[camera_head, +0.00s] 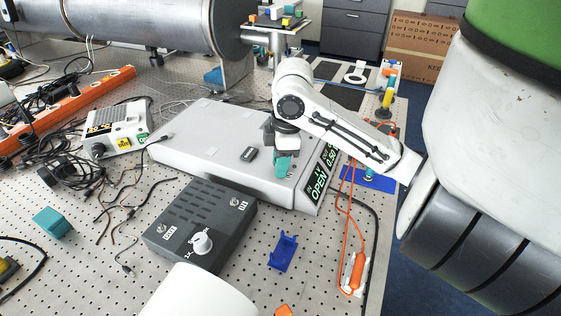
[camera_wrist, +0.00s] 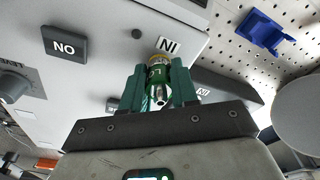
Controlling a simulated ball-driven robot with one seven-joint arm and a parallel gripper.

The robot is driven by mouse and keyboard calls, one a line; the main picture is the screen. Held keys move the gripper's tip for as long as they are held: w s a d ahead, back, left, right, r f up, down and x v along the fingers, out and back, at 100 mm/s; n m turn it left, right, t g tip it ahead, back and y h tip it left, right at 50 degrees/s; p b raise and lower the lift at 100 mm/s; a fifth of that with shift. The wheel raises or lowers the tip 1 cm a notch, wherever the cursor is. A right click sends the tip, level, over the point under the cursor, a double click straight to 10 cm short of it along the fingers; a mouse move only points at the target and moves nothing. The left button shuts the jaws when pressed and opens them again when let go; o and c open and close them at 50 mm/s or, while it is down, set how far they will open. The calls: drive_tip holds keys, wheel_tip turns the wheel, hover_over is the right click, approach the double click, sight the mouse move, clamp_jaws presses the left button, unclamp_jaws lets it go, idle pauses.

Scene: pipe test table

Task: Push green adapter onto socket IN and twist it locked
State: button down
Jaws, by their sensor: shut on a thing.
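The green adapter (camera_wrist: 155,75) has a gold-coloured ring at its far end and a bright metal tip at its near end. It sits between the green fingers of my gripper (camera_wrist: 158,88), which is shut on it. In the head view my gripper (camera_head: 282,165) is at the front right of the light grey box (camera_head: 205,140).
A dark box (camera_head: 200,225) with a white knob stands in front of the light grey box. A blue bracket (camera_head: 283,252) lies to its right. An orange cable (camera_head: 343,205) hangs by the display (camera_head: 322,180). Loose wires and a teal block (camera_head: 53,221) lie at the left.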

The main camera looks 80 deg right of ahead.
drive_tip(key=m+p, duration=0.1)
drive_tip(key=m, duration=0.1)
drive_tip(key=shift+r+m, duration=0.15)
drive_tip(key=shift+m, duration=0.25)
drive_tip(key=shift+f+m+h+p, duration=0.15)
drive_tip(key=shift+m+p, duration=0.1)
drive_tip(key=shift+m, duration=0.35)
drive_tip(key=shift+f+m+h+p, duration=0.1)
drive_tip(key=shift+m+h+p, duration=0.1)
drive_tip(key=shift+m, duration=0.4)
drive_tip(key=m+p, duration=0.2)
drive_tip(key=m, duration=0.1)
drive_tip(key=shift+a+r, duration=0.1)
drive_tip(key=shift+r, duration=0.15)
drive_tip(key=shift+f+m+h+p, duration=0.3)
drive_tip(key=shift+m+p, duration=0.2)
drive_tip(key=shift+m, duration=0.6)
